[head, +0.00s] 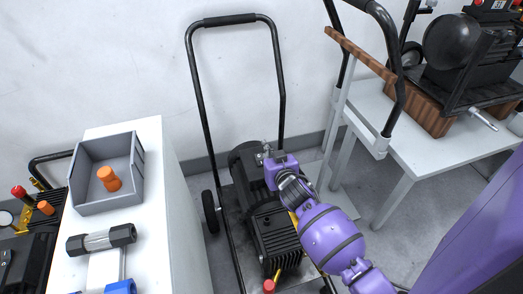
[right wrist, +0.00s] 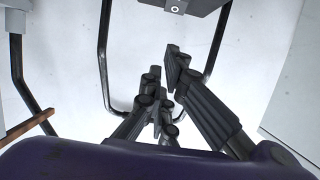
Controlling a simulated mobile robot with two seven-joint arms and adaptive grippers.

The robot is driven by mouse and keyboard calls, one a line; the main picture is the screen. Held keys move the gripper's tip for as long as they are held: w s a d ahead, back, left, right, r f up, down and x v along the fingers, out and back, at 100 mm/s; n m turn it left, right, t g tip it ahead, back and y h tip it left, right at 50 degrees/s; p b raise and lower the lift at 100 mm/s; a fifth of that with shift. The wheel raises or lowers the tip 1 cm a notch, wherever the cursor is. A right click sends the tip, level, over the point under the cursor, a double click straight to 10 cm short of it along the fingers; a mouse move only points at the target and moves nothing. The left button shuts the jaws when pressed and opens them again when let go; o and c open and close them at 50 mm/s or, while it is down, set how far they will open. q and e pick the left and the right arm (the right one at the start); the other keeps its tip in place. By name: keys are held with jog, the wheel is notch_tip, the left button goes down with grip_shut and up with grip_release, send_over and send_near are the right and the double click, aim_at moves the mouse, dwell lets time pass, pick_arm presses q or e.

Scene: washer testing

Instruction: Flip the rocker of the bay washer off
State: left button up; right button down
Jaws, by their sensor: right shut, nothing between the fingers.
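A black pressure washer (head: 272,232) with a tall black tube handle stands on the floor in the middle of the head view; I take it to be the bay washer. My right gripper (head: 265,153) is above its motor end. In the right wrist view the gripper's grey fingers (right wrist: 168,82) are shut and hold nothing. I cannot make out a rocker; the gripper and purple arm cover part of the washer. A grey block with a small pale round spot (right wrist: 174,9) shows at the top edge of the right wrist view. My left gripper is not in view.
A white bench (head: 150,190) at left holds a grey bin (head: 88,205) with an orange knob and a black-ended cylinder. Another machine sits at far left. A white table (head: 425,150) at right carries more black equipment. A dark-handled cart stands beside it.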

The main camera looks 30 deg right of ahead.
jog(key=b, duration=0.1)
send_over(261, 157)
jog(key=s, duration=0.2)
jog(key=shift+a+f, duration=0.2)
jog(key=shift+f, duration=0.9)
jog(key=f+b, duration=0.1)
jog(key=w+f, duration=0.1)
jog(key=f, duration=0.1)
jog(key=shift+w+d+b, duration=0.1)
jog(key=shift+d+b, duration=0.05)
jog(key=shift+b, duration=0.25)
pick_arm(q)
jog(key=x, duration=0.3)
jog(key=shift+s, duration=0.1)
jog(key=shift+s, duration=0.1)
